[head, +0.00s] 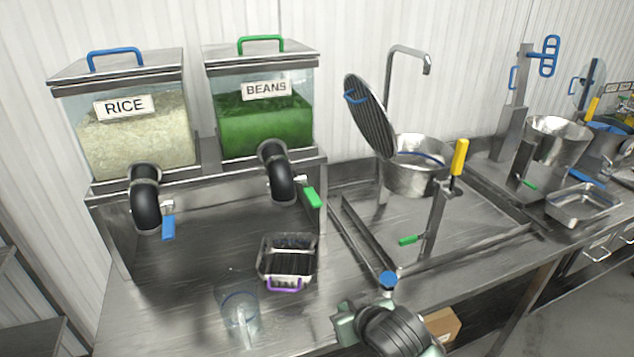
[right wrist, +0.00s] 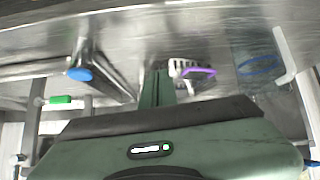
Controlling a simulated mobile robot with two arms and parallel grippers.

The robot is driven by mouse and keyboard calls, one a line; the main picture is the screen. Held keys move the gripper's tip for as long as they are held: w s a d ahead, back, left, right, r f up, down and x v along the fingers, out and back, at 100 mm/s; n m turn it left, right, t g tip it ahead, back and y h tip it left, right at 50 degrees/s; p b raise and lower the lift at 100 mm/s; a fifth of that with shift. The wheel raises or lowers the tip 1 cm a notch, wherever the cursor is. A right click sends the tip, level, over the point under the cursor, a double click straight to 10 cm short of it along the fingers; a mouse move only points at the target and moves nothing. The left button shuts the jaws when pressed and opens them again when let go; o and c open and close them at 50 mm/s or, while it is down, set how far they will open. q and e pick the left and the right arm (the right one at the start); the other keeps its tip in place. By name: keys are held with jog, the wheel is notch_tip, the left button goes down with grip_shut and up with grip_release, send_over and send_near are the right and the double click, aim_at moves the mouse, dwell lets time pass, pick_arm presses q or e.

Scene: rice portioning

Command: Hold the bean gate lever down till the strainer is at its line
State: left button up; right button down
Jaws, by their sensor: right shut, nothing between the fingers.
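The bean gate lever (head: 313,197) is green and slants down to the right beside the black spout (head: 278,180) of the beans bin (head: 263,137). The strainer (head: 287,258), a small metal basket with a purple handle, stands on the counter below the spout. I cannot make out its line or any beans in it. My right gripper (head: 346,322) is low at the front, apart from the lever and right of the strainer. In the right wrist view its fingers (right wrist: 162,88) are shut and empty, with the strainer's purple handle (right wrist: 200,71) beyond. My left gripper is out of view.
A clear jug (head: 238,308) with a blue line stands left of the strainer. The rice bin (head: 135,135) with a blue lever (head: 168,228) is further left. A sink with a blue-knobbed post (head: 388,280) and a pot (head: 418,177) lies right.

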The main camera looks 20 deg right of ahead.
jog(key=w+r+t, duration=0.3)
jog(key=w+r, duration=0.1)
jog(key=r, duration=0.8)
jog(key=w+r+t, duration=0.2)
jog(key=w+r, duration=0.2)
jog(key=r, duration=0.8)
jog(key=shift+m+t, duration=0.3)
jog(key=shift+t, duration=0.1)
jog(key=shift+w+a, duration=0.1)
jog(key=shift+w, duration=0.1)
jog(key=p, duration=0.4)
send_over(317, 202)
notch_tip(317, 202, down, 2)
jog(key=shift+w+f, duration=0.1)
notch_tip(317, 202, down, 3)
jog(key=shift+r+p, duration=0.1)
jog(key=shift+p, duration=0.55)
jog(key=shift+s+f, duration=0.2)
jog(key=shift+f, duration=0.45)
jog(key=shift+w+f, duration=0.1)
jog(key=shift+w, duration=0.05)
